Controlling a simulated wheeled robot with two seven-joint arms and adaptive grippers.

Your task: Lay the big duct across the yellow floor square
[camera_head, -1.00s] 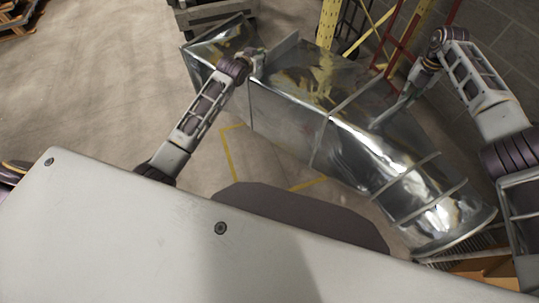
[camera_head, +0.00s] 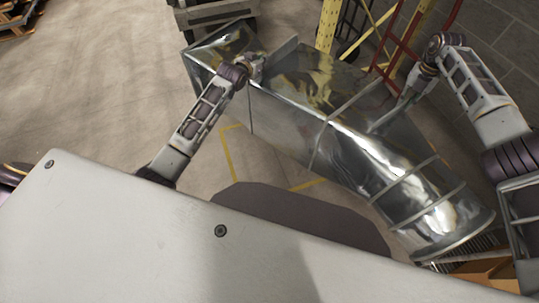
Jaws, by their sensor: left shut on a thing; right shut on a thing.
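The big duct (camera_head: 345,150) is a shiny metal piece that runs from the upper left to the lower right, with a square section at the left and a round ribbed end at the right. It hangs over part of the yellow floor square (camera_head: 228,158), whose outline shows only in pieces below the duct. My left gripper (camera_head: 257,68) is shut on the big duct at its upper-left part. My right gripper (camera_head: 378,127) is shut on the duct near the far side of its middle; its fingertips are hard to see. The duct hides much of the square.
A red hand truck (camera_head: 397,45) and a yellow post (camera_head: 328,25) stand behind the duct near the block wall (camera_head: 505,40). A grey cart (camera_head: 215,12) is at the top. A cardboard box (camera_head: 490,270) is at the lower right.

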